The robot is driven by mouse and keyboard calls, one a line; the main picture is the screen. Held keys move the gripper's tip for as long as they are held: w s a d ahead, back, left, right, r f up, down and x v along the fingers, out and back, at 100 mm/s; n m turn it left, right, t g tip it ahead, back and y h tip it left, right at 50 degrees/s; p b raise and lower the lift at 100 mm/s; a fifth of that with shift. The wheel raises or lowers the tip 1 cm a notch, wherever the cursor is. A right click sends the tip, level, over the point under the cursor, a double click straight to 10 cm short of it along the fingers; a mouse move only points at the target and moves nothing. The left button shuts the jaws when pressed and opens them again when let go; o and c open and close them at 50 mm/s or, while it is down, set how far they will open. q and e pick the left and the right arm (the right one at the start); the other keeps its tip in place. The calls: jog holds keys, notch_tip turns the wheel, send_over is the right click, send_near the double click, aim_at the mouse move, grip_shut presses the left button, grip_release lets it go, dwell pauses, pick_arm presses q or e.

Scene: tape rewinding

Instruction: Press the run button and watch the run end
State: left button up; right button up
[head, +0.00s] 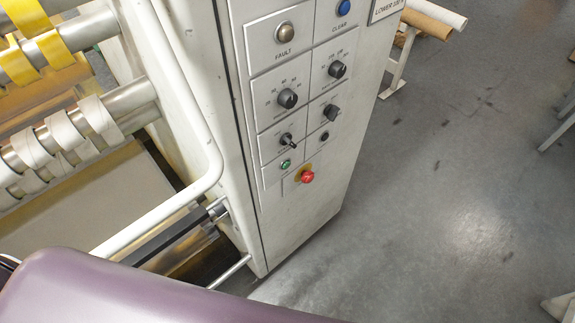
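The cream machine cabinet (231,145) stands in the middle with a control panel on its face. A small green button (285,164) sits low on the panel's left column; its label is too small to read, so I cannot tell whether it is the run button. A dark round button (324,136) sits up and right of it. A red mushroom button (307,176) on a yellow backing is lowest. The FAULT lamp (284,31) looks unlit, and a blue button (343,7) marked CLEAR is at the top. Neither of my grippers is in view.
Black knobs (288,98) sit mid-panel. Rollers (120,105) with white and yellow tape bands are at the left, behind a bent white rail (190,105). A rack with a cardboard roll (427,25) stands behind the cabinet.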

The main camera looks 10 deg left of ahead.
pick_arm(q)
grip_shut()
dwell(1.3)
